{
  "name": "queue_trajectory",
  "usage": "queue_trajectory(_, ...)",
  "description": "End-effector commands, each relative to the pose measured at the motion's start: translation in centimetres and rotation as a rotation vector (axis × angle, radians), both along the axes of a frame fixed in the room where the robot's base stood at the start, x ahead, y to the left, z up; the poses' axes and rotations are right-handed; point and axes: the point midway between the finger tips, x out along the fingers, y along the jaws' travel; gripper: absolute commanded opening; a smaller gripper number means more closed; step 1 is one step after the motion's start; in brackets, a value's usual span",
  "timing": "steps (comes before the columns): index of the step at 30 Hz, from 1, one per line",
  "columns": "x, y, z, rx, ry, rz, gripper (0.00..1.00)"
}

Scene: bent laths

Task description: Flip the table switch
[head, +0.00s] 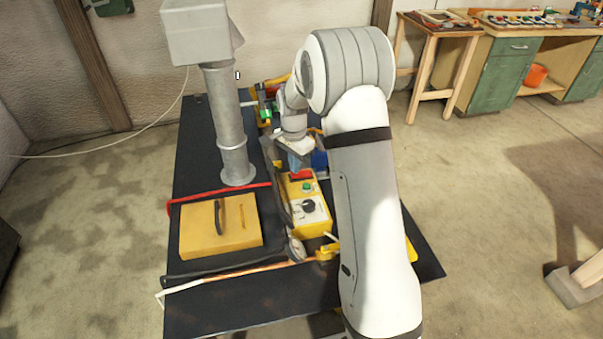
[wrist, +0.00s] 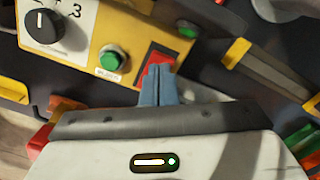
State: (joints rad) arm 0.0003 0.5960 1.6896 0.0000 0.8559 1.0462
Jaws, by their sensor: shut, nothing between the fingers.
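A yellow control box (head: 318,228) lies on the dark table (head: 215,312). In the wrist view the box (wrist: 92,62) shows a black dial (wrist: 42,27), a green button (wrist: 112,58) and a red rocker switch (wrist: 160,58) in a dark red frame. The red switch (head: 301,174) also shows in the head view, at the box's far end. My gripper (wrist: 158,72) is shut and empty, its blue-grey fingertips right at the red switch and covering part of it. I cannot tell whether they touch it. In the head view my gripper (head: 299,168) is over that end of the box.
A grey column (head: 231,130) stands on the table left of the box. A yellow-orange block with a dark handle (head: 195,235) lies at the left front. A red bar (head: 200,197) and black and copper rods surround it. Coloured items crowd the far end.

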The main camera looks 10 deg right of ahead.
Motion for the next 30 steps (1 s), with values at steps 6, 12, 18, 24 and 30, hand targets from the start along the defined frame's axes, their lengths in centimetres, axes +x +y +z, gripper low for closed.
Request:
queue_trajectory(6,0.0,0.0,-0.4,0.0,0.0,0.0,0.0)
queue_trajectory(12,0.0,0.0,-0.7,0.0,0.0,0.0,0.0)
queue_trajectory(18,0.0,0.0,-1.0,0.0,0.0,0.0,0.0)
queue_trajectory(24,0.0,0.0,-1.3,0.0,0.0,0.0,0.0)
queue_trajectory(30,0.0,0.0,-1.2,0.0,0.0,0.0,0.0)
